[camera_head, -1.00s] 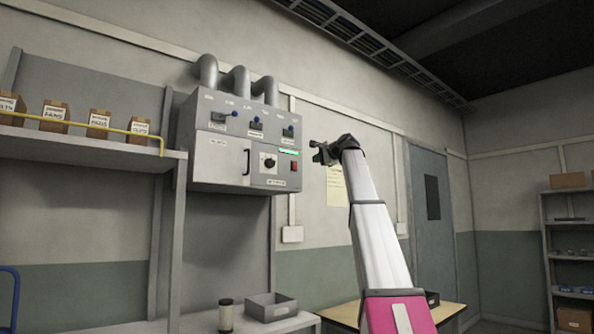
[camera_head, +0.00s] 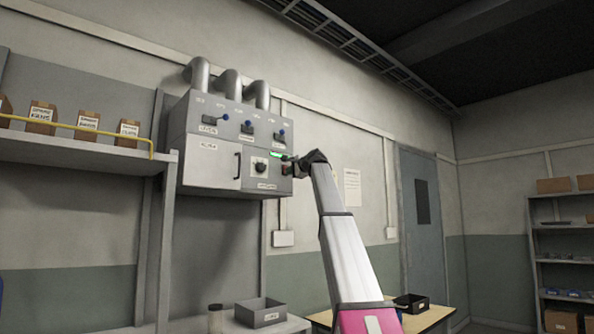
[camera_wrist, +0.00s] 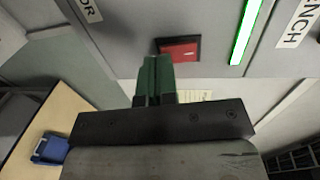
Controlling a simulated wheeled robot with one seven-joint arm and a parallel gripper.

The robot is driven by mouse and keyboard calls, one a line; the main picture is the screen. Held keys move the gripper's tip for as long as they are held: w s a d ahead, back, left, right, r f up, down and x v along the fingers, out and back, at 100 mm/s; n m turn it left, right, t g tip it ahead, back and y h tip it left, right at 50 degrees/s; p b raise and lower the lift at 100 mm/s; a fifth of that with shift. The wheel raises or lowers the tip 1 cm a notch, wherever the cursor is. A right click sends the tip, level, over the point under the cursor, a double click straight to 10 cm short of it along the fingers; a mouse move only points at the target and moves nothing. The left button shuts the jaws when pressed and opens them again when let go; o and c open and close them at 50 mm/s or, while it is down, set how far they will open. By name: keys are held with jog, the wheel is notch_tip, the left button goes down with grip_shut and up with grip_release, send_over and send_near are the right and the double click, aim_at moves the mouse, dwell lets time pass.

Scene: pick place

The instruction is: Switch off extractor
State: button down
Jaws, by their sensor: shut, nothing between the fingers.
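A grey control box (camera_head: 205,172) hangs on the wall with three pipes on top. Its upper part carries three switches with blue knobs: left (camera_head: 225,116), middle (camera_head: 249,123) and right (camera_head: 282,131). Their labels are too small to read. Below are a dial (camera_head: 260,168) and a lit green strip (camera_head: 276,154), large in the wrist view (camera_wrist: 243,32). My gripper (camera_head: 290,162) is shut and empty at the box's lower right. In the wrist view its green fingertips (camera_wrist: 155,62) are at a red switch (camera_wrist: 178,49); contact cannot be told.
A label ending in "OR" (camera_wrist: 88,9) and one ending in "NCH" (camera_wrist: 299,22) are partly cut off. A shelf (camera_head: 90,152) with boxes stands left. A grey bin (camera_head: 262,312) and a table (camera_head: 425,318) with a dark tray (camera_head: 411,303) are below.

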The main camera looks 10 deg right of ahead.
jog(key=shift+x, duration=0.9)
jog(key=shift+w+a+f+t, duration=0.1)
jog(key=shift+w+t, duration=0.15)
jog(key=shift+t, duration=0.05)
jog(key=shift+s, duration=0.4)
jog(key=f+v, duration=0.3)
jog(key=v, duration=1)
jog(key=shift+d, duration=0.3)
jog(key=shift+f, duration=0.15)
